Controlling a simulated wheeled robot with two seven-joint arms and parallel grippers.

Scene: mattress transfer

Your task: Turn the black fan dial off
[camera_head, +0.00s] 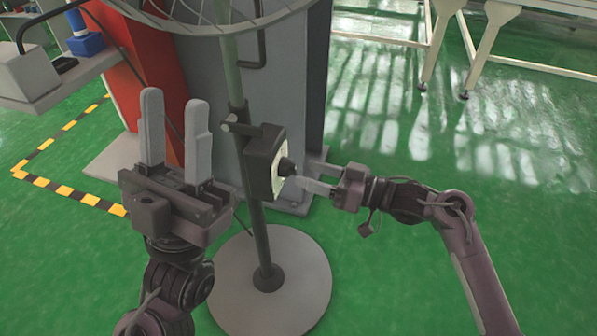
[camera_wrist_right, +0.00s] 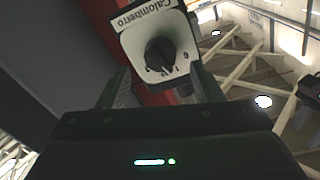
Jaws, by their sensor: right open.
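The black fan dial (camera_head: 286,167) sticks out of the pale face of a dark control box (camera_head: 262,160) on the fan's pole. In the right wrist view the dial (camera_wrist_right: 160,55) is a black knob on a white plate with printed marks. My right gripper (camera_head: 314,176) is open, with its fingertips close to the dial from the right. In the wrist view its fingers stand on either side of the plate's lower part; I cannot tell whether they touch anything. My left gripper (camera_head: 175,128) is open and empty, pointing up, left of the pole.
The fan's pole (camera_head: 252,215) rises from a round grey base (camera_head: 300,285) on the green floor. The wire fan guard (camera_head: 200,22) is at the top. A red and grey cabinet (camera_head: 290,80) stands behind. A shelf (camera_head: 85,72) is at upper left.

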